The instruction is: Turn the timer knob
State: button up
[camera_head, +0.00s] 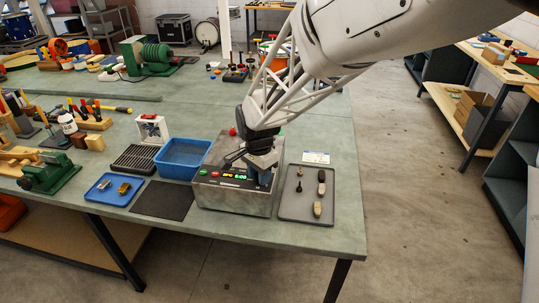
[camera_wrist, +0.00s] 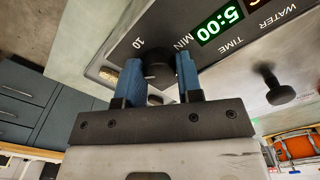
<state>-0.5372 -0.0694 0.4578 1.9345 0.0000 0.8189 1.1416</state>
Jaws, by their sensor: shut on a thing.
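The timer box (camera_head: 228,185) is a grey metal unit on the bench with lit displays on its sloped panel. In the wrist view its green display (camera_wrist: 221,27) reads 5:00, with the labels MIN, TIME and WATER beside it. The black timer knob (camera_wrist: 159,68) sits near the 10 mark. My gripper (camera_wrist: 160,72) has its two blue fingers around this knob, one on each side, shut on it. In the head view my gripper (camera_head: 263,172) is at the front right of the box and hides the knob.
A second black knob (camera_wrist: 280,92) stands to the right in the wrist view. A grey tray (camera_head: 297,208) with small parts lies right of the box. A blue bin (camera_head: 183,172), a black mat (camera_head: 162,212) and a blue tray (camera_head: 101,192) lie to its left.

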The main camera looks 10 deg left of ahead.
jog(key=m, duration=0.5)
jog(key=shift+r+m, duration=0.1)
jog(key=shift+m, duration=0.2)
jog(key=m, duration=0.4)
jog(key=shift+m, duration=0.3)
jog(key=o, duration=0.9)
jog(key=shift+r, duration=3.85)
jog(key=shift+d, duration=0.1)
